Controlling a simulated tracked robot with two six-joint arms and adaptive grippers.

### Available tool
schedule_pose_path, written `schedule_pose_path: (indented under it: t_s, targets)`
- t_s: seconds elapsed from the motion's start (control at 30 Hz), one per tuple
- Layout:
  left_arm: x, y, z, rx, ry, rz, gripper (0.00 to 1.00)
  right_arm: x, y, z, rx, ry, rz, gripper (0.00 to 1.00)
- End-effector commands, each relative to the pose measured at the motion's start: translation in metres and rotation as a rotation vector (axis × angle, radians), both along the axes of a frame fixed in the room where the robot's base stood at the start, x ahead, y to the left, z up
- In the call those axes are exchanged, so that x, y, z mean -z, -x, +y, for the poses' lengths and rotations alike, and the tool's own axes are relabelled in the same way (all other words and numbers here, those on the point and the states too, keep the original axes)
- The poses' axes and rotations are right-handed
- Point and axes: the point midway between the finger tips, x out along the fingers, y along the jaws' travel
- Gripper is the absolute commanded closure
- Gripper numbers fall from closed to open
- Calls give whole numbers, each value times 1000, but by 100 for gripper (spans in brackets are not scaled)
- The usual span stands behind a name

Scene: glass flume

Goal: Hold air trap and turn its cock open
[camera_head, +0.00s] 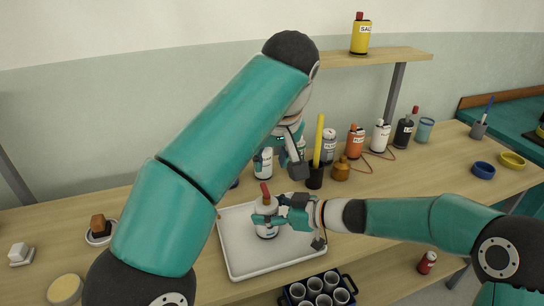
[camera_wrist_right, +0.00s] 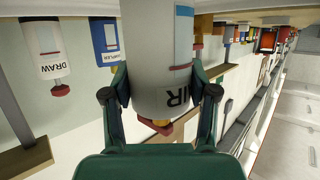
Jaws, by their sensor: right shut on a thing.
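The air trap (camera_head: 266,229) is a white bottle with a red top, upright over the white tray (camera_head: 237,262). My right gripper (camera_head: 270,219) is shut around its body from the right. In the right wrist view, which is upside down, the air trap (camera_wrist_right: 158,50) stands between both fingers of my right gripper (camera_wrist_right: 160,100), with part of its "AIR" label showing. A red and orange part, likely its cock (camera_wrist_right: 160,127), shows at its top end. My left gripper (camera_head: 293,158) hangs above and behind the air trap, apart from it; its finger opening is unclear.
Behind stand several bottles, among them an orange one (camera_head: 355,143) and a black one (camera_head: 404,132), and a black holder (camera_head: 314,179) with a yellow stick. A rack of cups (camera_head: 320,289) is in front.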

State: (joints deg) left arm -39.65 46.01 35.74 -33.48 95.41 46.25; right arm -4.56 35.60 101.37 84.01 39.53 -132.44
Motion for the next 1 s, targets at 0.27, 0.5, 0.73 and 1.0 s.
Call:
schedule_pose_path:
  t_s: [0.27, 0.5, 0.73, 1.0]
  targets:
    - [-3, 2, 0, 0, -1, 1, 60, 0, 0, 0, 1, 0, 0, 82]
    - [-3, 2, 0, 0, -1, 1, 60, 0, 0, 0, 1, 0, 0, 32]
    - [-3, 2, 0, 0, -1, 1, 60, 0, 0, 0, 1, 0, 0, 13]
    - [-3, 2, 0, 0, -1, 1, 60, -1, 1, -2, 1, 0, 0, 13]
